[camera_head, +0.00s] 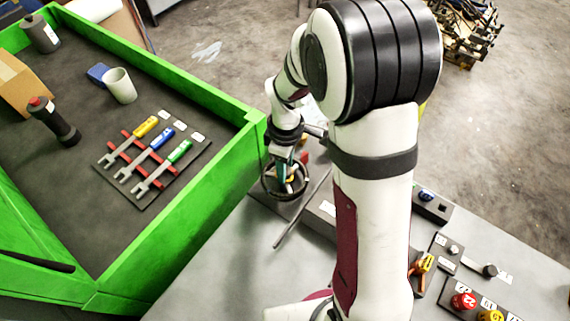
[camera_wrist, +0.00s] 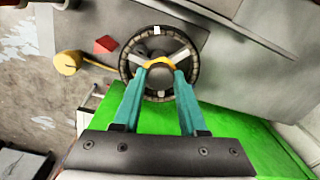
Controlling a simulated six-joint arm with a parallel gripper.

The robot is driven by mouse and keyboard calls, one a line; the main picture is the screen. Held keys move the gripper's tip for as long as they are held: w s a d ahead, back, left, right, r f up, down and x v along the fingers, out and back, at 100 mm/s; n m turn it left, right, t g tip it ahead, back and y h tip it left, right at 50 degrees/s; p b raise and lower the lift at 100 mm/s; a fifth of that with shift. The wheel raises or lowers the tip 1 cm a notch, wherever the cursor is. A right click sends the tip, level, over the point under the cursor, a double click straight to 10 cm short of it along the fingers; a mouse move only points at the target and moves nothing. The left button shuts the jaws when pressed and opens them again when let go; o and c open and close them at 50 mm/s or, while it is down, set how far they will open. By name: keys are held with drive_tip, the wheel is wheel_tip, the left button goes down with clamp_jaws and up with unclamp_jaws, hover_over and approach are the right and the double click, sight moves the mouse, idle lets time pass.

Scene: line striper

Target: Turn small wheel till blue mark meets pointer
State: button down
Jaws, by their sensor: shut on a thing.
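The small wheel (camera_wrist: 128,77) is a dark ring with spokes and pale marks on its rim, one at the top and one at the bottom, in the wrist view. In the head view the wheel (camera_head: 268,188) is partly covered by my gripper (camera_head: 285,172). I cannot make out a blue mark.
A green-walled tray (camera_head: 165,265) at left holds wrenches (camera_head: 150,155), a white cup (camera_head: 120,86) and a dark bottle (camera_head: 57,125). A grey rod (camera_head: 300,212) lies near the wheel. Red and yellow knobs (camera_head: 465,300) stand at lower right.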

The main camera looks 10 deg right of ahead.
drive_tip(key=m, duration=0.4)
drive_tip(key=shift+m, duration=0.3)
drive_tip(key=m, duration=0.3)
drive_tip(key=shift+m, duration=0.3)
drive_tip(key=m, duration=0.4)
drive_tip(key=shift+m, duration=0.3)
drive_tip(key=m, duration=0.4)
drive_tip(key=shift+s+t, duration=0.1)
drive_tip(key=shift+t, duration=0.2)
drive_tip(key=m, duration=0.5)
drive_tip(key=shift+a, duration=0.1)
drive_tip(key=m, duration=0.4)
drive_tip(key=shift+m, duration=0.3)
drive_tip(key=m, duration=0.4)
drive_tip(key=shift+m, duration=2)
